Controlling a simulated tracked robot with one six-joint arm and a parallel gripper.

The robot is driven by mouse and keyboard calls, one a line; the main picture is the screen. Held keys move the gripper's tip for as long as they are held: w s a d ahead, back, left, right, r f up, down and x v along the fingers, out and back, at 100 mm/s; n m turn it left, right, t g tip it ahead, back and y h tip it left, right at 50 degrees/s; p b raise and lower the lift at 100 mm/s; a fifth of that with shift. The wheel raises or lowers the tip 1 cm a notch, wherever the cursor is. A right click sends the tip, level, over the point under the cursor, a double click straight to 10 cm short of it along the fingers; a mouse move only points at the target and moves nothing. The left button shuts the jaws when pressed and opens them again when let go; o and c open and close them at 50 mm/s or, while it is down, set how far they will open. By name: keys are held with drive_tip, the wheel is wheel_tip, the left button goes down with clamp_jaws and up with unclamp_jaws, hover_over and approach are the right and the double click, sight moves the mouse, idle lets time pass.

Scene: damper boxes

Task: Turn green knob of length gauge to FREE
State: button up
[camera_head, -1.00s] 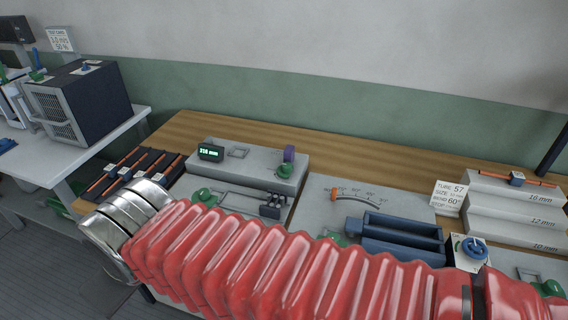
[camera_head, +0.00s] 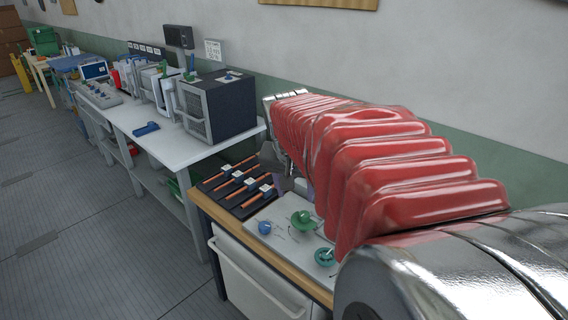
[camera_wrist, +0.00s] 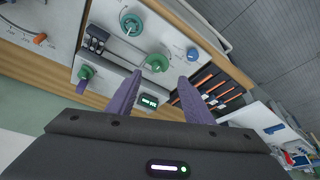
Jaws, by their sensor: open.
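The length gauge is a pale grey panel (camera_wrist: 115,63) with a lit green display (camera_wrist: 148,100) in the wrist view. A green knob (camera_wrist: 157,62) sits on it just beyond my fingertips; it also shows in the head view (camera_head: 302,220). A second, teal-green knob (camera_wrist: 131,24) stands farther off, and a smaller green knob (camera_wrist: 85,72) lies to the left. Any FREE marking is too small to read. My gripper (camera_wrist: 159,77) is open, its two purple fingers apart and empty, pointing towards the panel. In the head view my red-sleeved arm hides much of the panel.
A blue knob (camera_wrist: 192,53) stands right of the green one in the wrist view. A black rack with orange rods (camera_head: 239,184) lies on the wooden bench beside the panel. A dark box (camera_head: 217,104) stands on the white table to the left. The floor there is clear.

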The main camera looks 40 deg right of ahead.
drive_tip(key=s+d+f+m+g, duration=0.1)
drive_tip(key=s+d+f+m, duration=0.1)
drive_tip(key=d, duration=0.7)
drive_tip(key=s+d+f+m+g, duration=0.1)
drive_tip(key=s+d+f+m, duration=0.1)
drive_tip(key=d, duration=0.8)
drive_tip(key=s+d+f+m+g, duration=0.1)
drive_tip(key=s+d+f+m, duration=0.2)
drive_tip(key=d+m, duration=0.3)
drive_tip(key=d, duration=0.4)
drive_tip(key=shift+s+d+g+h, duration=0.25)
drive_tip(key=shift+s+g+h, duration=0.05)
drive_tip(key=shift+s+g, duration=0.1)
drive_tip(key=x, duration=1.3)
drive_tip(key=shift+d+f, duration=0.2)
drive_tip(key=shift+f, duration=0.15)
drive_tip(key=shift+c, duration=0.6)
